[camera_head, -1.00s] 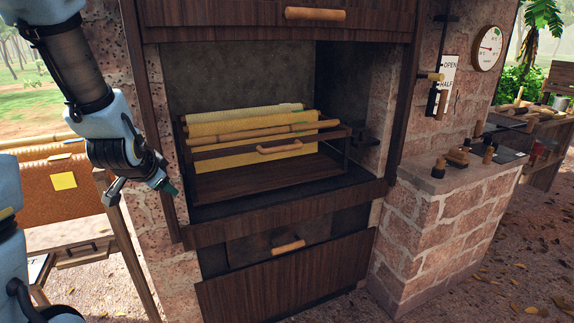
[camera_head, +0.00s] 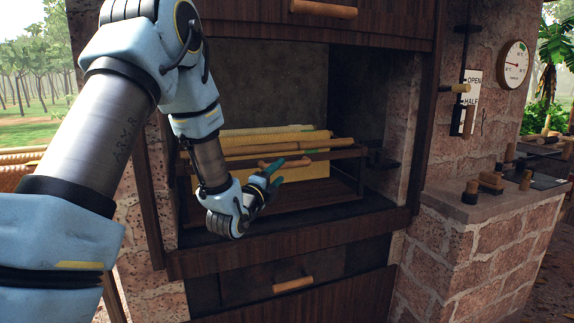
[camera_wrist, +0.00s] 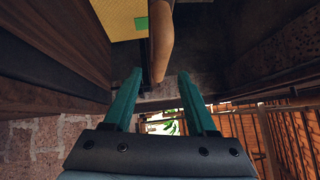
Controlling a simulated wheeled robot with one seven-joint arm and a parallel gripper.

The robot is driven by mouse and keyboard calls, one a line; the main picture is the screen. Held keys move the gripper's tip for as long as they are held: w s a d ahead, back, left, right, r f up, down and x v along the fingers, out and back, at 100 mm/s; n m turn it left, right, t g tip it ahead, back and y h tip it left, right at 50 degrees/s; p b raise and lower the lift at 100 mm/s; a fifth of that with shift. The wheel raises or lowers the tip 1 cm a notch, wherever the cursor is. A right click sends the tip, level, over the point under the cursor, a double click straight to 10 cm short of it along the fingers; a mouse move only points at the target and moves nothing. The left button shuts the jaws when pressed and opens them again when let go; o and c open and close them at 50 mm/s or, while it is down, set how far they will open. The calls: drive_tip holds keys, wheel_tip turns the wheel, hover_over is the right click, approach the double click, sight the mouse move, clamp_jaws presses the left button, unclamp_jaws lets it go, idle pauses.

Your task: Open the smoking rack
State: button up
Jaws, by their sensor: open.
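The smoking rack (camera_head: 345,153) is a dark wooden frame in the recess of the stone smokehouse, with yellow ribbed sheets (camera_head: 315,172) hanging on rods. Its front rail carries a light wooden handle (camera_head: 265,163), partly hidden by my fingers. My gripper (camera_head: 283,172) is open and empty, its green fingers right at the handle in front of the rack. In the wrist view, the handle (camera_wrist: 161,40) runs down from the top edge toward the gap between the fingertips (camera_wrist: 159,77). I cannot tell whether it lies between them.
A closed panel with a handle (camera_head: 323,9) is above the recess, and a lower panel with a handle (camera_head: 293,284) is below. A stone counter (camera_head: 440,196) with small wooden items stands at right. The OPEN/HALF lever sign (camera_head: 472,90) and a dial (camera_head: 514,64) are on the wall.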

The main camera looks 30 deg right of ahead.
sight(285, 167)
drive_tip(key=p+x, duration=0.1)
drive_tip(key=x, duration=0.4)
drive_tip(key=shift+w+d, duration=0.25)
drive_tip(key=shift+c, duration=0.2)
clamp_jaws()
idle(1.1)
